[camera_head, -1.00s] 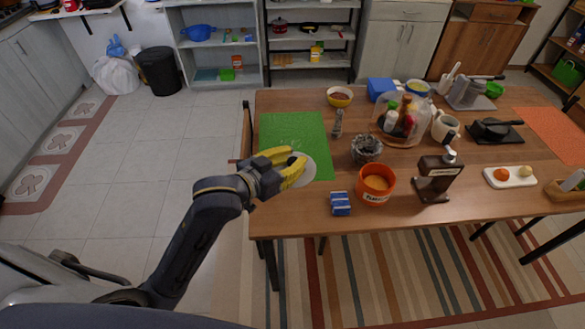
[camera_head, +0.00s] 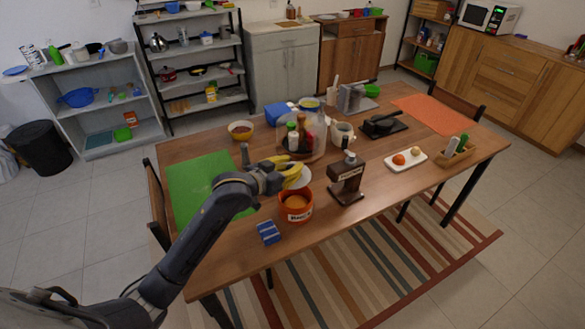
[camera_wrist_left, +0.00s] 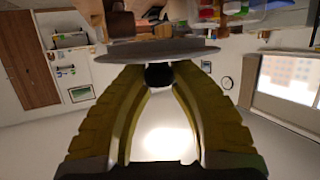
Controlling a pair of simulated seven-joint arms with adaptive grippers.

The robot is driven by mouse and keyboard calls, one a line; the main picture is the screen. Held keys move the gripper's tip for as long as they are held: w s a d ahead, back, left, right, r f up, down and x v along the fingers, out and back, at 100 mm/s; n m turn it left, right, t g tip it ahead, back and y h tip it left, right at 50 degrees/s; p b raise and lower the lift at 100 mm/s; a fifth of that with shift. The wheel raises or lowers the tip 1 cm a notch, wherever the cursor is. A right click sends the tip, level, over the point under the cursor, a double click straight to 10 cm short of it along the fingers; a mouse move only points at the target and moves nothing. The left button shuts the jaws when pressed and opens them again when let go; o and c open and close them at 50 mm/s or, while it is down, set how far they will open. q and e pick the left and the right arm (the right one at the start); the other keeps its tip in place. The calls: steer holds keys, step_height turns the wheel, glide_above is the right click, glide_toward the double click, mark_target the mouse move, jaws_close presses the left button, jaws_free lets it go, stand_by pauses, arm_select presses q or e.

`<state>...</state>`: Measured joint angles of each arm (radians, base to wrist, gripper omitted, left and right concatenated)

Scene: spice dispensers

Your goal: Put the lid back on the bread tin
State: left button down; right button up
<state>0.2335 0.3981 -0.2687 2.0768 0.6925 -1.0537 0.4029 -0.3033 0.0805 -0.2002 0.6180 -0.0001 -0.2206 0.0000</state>
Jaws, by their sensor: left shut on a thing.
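The bread tin (camera_head: 295,207) is an orange round tin with a pale label, open at the top with tan contents, standing near the table's front edge. My left gripper (camera_head: 290,174) is shut on the lid (camera_head: 302,178), a pale round disc, and holds it above the table just behind and over the tin's far rim. In the left wrist view the yellow fingers (camera_wrist_left: 158,76) pinch the lid's black knob, and the grey lid (camera_wrist_left: 150,50) shows nearly edge-on. Part of the lid is hidden by the fingers in the head view. My right gripper is not in view.
A dark dispenser (camera_head: 347,182) stands right of the tin, and a blue packet (camera_head: 268,232) lies to its front left. A clear dome over bottles (camera_head: 300,138) is behind. The green mat (camera_head: 190,185) is at left. A white tray (camera_head: 405,160) is at right.

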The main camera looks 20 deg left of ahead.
arm_select(q)
steer(key=shift+w+d+f, duration=0.35)
steer(key=shift+d, duration=0.3)
steer(key=shift+a+f, duration=0.1)
steer(key=shift+f, duration=3.5)
steer(key=shift+f, duration=0.55)
steer(key=c, duration=1.1)
jaws_free()
steer(key=v, duration=1.2)
